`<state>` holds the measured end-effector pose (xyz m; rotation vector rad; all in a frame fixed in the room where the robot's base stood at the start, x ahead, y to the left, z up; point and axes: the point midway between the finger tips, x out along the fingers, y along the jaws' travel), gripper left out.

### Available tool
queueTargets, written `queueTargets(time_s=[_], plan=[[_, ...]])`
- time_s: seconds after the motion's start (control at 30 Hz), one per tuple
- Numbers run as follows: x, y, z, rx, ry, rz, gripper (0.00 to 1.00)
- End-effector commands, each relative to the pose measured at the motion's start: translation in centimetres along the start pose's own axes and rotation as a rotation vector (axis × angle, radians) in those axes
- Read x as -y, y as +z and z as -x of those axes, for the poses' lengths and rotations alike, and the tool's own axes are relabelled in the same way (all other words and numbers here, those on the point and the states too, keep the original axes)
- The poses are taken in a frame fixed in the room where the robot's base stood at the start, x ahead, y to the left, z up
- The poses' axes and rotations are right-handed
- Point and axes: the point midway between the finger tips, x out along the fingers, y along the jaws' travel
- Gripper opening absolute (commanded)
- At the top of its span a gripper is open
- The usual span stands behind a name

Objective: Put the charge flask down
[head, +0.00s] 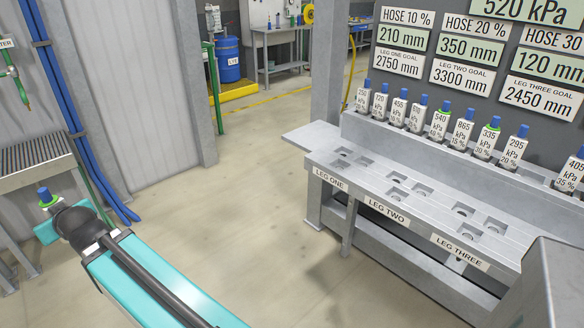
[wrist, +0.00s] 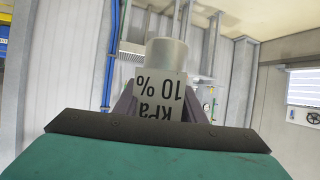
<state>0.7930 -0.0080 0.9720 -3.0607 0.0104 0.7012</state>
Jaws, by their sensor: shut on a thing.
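In the wrist view the flask (wrist: 160,95) shows a label reading "kPa 10 %" upside down. My gripper (wrist: 163,108) is shut on it, with a dark finger on either side. In the head view my gripper (head: 50,212) is at the lower left, well away from the bench. The grey bench (head: 318,158) at the right has paired recesses marked LEG ONE, LEG TWO and LEG THREE; they look empty.
Several labelled flasks (head: 440,122) stand in a row on the bench's raised shelf, with a gap before the rightmost one (head: 570,172). A board (head: 480,55) of hose readings and goals is behind. A slatted table (head: 38,155) is at the left. The floor between is clear.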

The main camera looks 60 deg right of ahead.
Motion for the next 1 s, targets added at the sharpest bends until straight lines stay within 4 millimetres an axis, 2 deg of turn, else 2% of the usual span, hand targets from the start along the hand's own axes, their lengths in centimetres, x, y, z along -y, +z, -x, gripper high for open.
queueTargets(time_s=[0.33,0.47,0.53,0.67,0.77,1.0], plan=[[0.0,-0.1,0.0,-0.002,0.001,0.000,0.01],[-1.1,0.1,0.0,-0.002,0.019,-0.009,0.01],[-2.4,0.2,0.0,-0.002,0.039,-0.019,0.01],[-5.9,0.7,0.1,-0.002,0.098,-0.046,0.01],[-9.5,1.2,0.3,0.000,0.159,-0.075,0.01],[-19.2,2.9,1.6,0.004,0.329,-0.157,0.01]])
